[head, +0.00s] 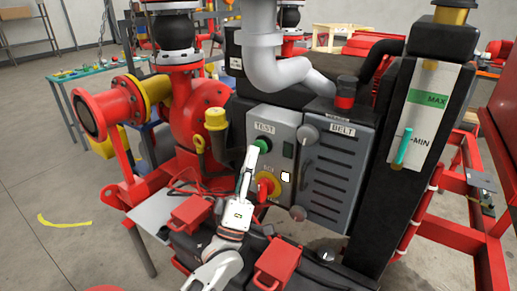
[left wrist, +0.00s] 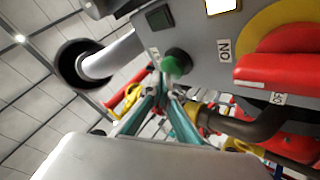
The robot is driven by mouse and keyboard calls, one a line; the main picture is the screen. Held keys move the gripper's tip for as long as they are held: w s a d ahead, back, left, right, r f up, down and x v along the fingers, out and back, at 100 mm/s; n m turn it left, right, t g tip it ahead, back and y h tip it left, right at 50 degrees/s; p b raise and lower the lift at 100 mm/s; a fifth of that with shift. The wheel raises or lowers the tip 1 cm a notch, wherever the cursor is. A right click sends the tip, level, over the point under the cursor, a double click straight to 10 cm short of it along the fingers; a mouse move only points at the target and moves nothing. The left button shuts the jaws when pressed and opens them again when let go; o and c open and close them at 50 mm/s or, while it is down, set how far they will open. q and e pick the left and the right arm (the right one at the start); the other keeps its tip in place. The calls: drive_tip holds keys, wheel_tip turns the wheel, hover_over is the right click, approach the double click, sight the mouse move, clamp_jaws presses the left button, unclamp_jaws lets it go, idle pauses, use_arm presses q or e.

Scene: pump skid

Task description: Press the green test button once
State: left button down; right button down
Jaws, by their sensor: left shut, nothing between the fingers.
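The green test button (head: 262,145) sits in a dark collar under the TEST label on the grey control box (head: 284,123). It also shows in the left wrist view (left wrist: 177,64), protruding from the panel face. My left gripper (head: 254,152) is shut and empty, its tips right at the lower left of the button. In the left wrist view its fingers (left wrist: 164,82) come together close beside the button. I cannot tell whether they touch it. My right gripper is not in view.
Below the button is a red rotary switch (head: 266,186) on a yellow plate. A yellow-capped fitting (head: 215,119) stands left of the box. The louvred BELT cover (head: 334,165) is on its right.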

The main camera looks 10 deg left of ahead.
use_arm(q)
drive_tip(key=shift+w+d, duration=0.2)
drive_tip(key=shift+w, duration=0.35)
idle(0.5)
drive_tip(key=shift+s, duration=0.2)
drive_tip(key=shift+s+a+p, duration=0.3)
drive_tip(key=shift+s+p, duration=0.1)
drive_tip(key=shift+s, duration=0.4)
drive_tip(key=s, duration=0.1)
drive_tip(key=s+a+p, duration=0.1)
drive_tip(key=s, duration=0.1)
drive_tip(key=s+p, duration=0.1)
drive_tip(key=shift+s+a, duration=0.35)
drive_tip(key=shift+a, duration=0.05)
idle(0.6)
